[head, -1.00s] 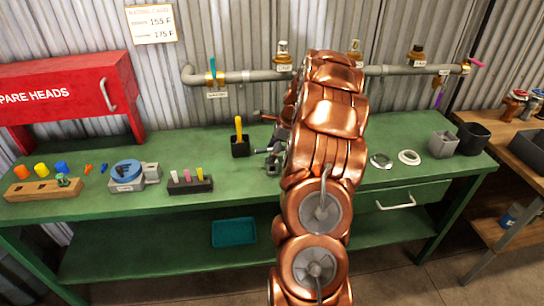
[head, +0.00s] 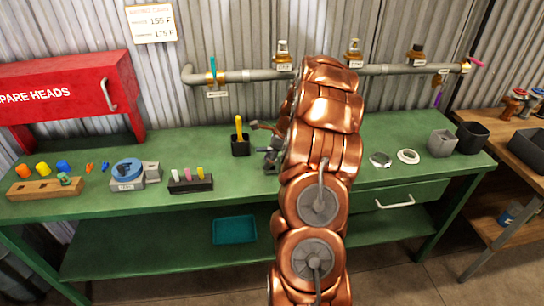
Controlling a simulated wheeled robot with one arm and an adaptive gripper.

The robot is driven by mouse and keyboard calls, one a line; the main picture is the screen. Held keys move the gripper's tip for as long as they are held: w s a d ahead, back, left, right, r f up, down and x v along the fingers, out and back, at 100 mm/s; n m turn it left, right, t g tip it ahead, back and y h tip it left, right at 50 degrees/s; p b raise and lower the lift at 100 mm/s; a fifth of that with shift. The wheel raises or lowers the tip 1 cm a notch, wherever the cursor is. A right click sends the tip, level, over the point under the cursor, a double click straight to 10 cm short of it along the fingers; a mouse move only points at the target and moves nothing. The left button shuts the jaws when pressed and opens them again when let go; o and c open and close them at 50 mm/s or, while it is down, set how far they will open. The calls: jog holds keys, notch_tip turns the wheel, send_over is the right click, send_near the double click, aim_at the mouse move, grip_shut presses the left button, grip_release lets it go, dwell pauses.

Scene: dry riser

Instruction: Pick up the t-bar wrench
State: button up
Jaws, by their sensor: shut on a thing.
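My gripper (head: 269,156) shows at the left side of my copper-coloured arm, low over the green bench and just right of the black cup. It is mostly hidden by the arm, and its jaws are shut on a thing. A thin dark bar with a reddish end, which looks like the t-bar wrench (head: 262,126), sticks out to the left just above the gripper. The rest of it is hidden behind my arm, so its full shape and the grip point cannot be seen.
A black cup with a yellow-handled tool (head: 239,123) stands close left of the gripper. A black block with coloured tags (head: 190,182) lies further left. A grey pipe with valves (head: 240,76) runs along the wall behind. Rings (head: 408,156) and bins (head: 442,143) stand right.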

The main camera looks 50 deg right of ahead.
grip_shut()
jog(key=shift+r, duration=0.1)
